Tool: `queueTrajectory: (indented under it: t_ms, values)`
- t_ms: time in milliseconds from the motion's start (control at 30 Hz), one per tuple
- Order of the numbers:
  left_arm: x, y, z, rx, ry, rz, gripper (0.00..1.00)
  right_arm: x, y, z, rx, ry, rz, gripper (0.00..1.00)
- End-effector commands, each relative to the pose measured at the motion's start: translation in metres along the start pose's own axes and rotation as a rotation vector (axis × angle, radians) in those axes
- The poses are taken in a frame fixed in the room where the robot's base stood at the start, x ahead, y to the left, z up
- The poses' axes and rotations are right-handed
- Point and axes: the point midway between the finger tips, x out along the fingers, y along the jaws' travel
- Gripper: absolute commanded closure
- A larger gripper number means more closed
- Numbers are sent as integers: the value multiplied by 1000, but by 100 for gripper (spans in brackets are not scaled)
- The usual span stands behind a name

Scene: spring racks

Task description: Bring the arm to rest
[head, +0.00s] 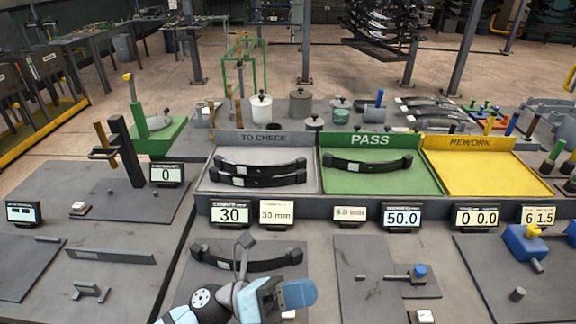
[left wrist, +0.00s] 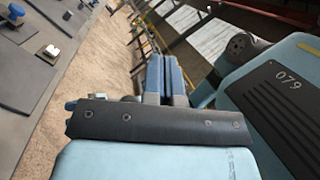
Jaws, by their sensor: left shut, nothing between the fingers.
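My left gripper (head: 290,292) is low in the middle of the head view, above the front of the bench. In the left wrist view its two blue fingers (left wrist: 158,76) lie together, shut with nothing between them. A dark curved leaf spring (head: 278,262) is on the grey fixture plate behind the gripper, partly hidden by my arm. The grey TO CHECK tray (head: 214,180) has two leaf springs (head: 258,176) in it. The green PASS tray (head: 375,184) has one leaf spring (head: 367,164). The yellow REWORK tray (head: 480,172) is empty. My right gripper is not in view.
Several small displays (head: 230,213) line the ledge in front of the trays. A dark upright stand (head: 125,150) is at the left. A blue clamp-like tool (head: 525,243) sits at the right. The left wrist view shows bare floor (left wrist: 90,75) beside the gripper.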

Motion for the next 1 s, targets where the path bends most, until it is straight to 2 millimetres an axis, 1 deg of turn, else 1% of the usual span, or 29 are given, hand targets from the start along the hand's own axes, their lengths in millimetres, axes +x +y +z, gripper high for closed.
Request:
queueTrajectory:
  t_ms: [33,67,133,167,200,267,300,367,400,467,500,533,600,700,733,833,1000]
  values:
    - [-9,2,13,-168,-160,32,100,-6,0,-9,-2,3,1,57]
    - [-18,6,19,-267,-253,50,100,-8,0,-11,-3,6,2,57]
    - [-43,20,29,-502,-470,90,100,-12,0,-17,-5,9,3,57]
    - [-56,27,31,-604,-564,106,100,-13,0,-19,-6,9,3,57]
    - [-76,37,29,-740,-687,127,100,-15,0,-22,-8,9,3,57]
    - [-108,52,20,-944,-875,154,100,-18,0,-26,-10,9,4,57]
    - [-131,61,9,-1079,-1001,171,100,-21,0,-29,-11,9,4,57]
    - [-166,72,-14,-1275,-1188,192,100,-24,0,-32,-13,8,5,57]
    - [-188,77,-33,-1399,-1310,201,100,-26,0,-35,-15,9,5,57]
    - [-216,80,-62,-1557,-1470,211,100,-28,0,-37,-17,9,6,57]
    - [-231,80,-80,-1647,-1563,214,100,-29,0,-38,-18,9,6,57]
    - [-241,80,-93,-1704,-1624,215,100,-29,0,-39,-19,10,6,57]
    - [-259,77,-120,-1814,-1743,216,100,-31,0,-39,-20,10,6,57]
    - [-274,73,-144,-1910,-1852,213,100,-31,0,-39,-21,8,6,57]
    - [-277,72,-149,-1928,-1872,213,100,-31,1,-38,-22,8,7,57]
    - [-282,70,-156,-1956,-1905,210,100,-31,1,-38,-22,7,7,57]
    - [-282,71,-156,-1957,-1905,211,100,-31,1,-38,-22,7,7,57]
